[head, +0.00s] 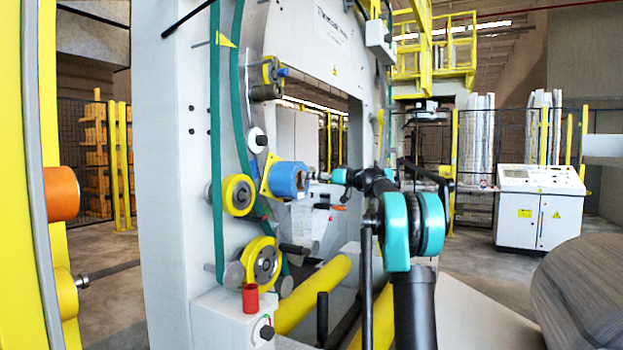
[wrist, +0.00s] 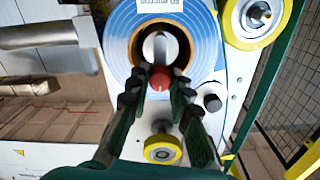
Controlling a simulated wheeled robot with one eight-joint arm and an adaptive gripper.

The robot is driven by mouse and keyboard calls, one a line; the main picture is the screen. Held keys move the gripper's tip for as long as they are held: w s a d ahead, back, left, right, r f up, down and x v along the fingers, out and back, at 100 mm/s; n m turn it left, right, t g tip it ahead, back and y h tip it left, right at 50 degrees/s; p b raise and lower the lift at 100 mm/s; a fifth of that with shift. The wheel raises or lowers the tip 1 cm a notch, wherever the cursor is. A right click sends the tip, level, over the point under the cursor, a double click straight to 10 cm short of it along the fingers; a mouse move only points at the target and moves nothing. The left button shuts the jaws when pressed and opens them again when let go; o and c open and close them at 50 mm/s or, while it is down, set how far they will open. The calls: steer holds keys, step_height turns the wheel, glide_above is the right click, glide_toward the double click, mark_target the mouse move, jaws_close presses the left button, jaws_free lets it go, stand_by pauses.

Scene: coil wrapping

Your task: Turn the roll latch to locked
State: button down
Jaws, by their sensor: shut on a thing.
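The roll latch (wrist: 160,50) shows in the wrist view as a pale lever with a red knob (wrist: 160,77) at its lower end. It lies across the dark core of the blue film roll (wrist: 117,48), and the lever looks upright in this picture. My gripper (wrist: 158,84) has its two dark fingers on either side of the red knob, shut on it. In the head view the blue roll (head: 287,180) sits on the wrapping machine, and my gripper (head: 334,178) reaches it from the right. The latch is too small to make out there.
Yellow rollers (head: 238,194) and a green belt (head: 217,130) are close to the roll on the machine frame. A red cylinder (head: 250,298) stands below. A large coil (head: 585,290) is at the right, and a control console (head: 540,205) stands farther back.

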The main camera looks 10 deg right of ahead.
steer(key=shift+w+d+f+m, duration=0.35)
steer(key=shift+f+m, duration=0.55)
steer(key=shift+m, duration=3)
steer(key=shift+w+d+f+m, duration=0.35)
steer(key=shift+f+m, duration=0.55)
steer(key=shift+m, duration=3)
steer(key=shift+w+d+f+m, duration=0.2)
steer(key=shift+w+f+m, duration=0.5)
steer(key=shift+m, duration=3.2)
steer(key=shift+s+f, duration=0.25)
steer(key=c, duration=1.4)
jaws_free()
steer(key=shift+o, duration=0.2)
steer(key=v, duration=1.2)
